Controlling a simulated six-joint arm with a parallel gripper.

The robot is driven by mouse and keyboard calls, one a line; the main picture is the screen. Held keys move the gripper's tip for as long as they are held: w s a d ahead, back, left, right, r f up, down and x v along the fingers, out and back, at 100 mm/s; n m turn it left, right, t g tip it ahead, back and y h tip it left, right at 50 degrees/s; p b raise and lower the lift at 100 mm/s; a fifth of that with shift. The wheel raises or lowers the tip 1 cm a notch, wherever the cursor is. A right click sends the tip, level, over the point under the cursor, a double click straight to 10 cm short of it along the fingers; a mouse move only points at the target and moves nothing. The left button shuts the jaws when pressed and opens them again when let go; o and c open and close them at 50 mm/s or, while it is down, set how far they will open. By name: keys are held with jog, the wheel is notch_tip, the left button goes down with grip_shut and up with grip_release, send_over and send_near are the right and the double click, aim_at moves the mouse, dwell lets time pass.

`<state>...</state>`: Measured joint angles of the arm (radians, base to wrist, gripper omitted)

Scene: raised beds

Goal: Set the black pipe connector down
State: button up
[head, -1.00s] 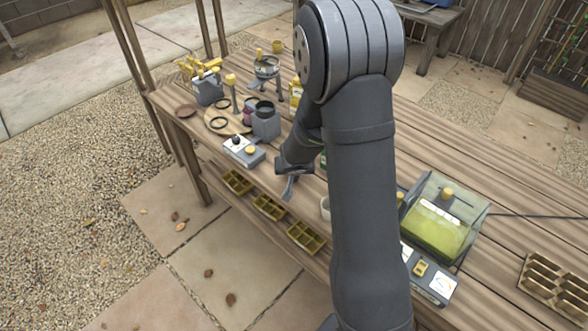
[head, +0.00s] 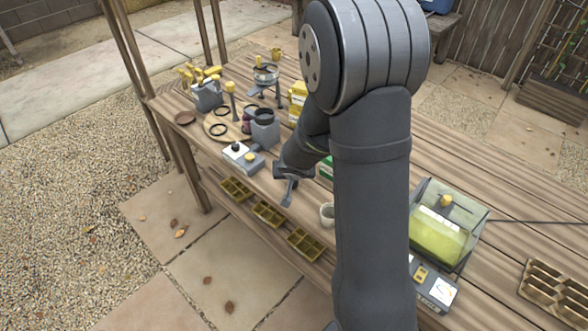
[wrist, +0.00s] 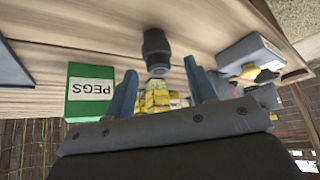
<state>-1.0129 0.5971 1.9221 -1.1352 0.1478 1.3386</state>
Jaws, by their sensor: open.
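The black pipe connector (wrist: 157,48) is a short dark cylinder with a wider collar. In the wrist view it is against the wooden tabletop, just beyond and between my fingertips. My gripper (wrist: 160,68) is open, with a finger on either side and no visible contact with the connector. In the head view my gripper (head: 288,194) is low over the front of the bench. The connector cannot be made out there, so its contact with the bench shows only in the wrist view.
A green PEGS box (wrist: 88,92) stands beside my gripper. A clear-lidded bin (head: 444,230) stands right of my arm.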

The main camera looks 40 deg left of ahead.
jog(key=v, duration=0.8)
dwell(0.6)
jog(key=shift+x, duration=5.95)
jog(key=shift+f, duration=0.1)
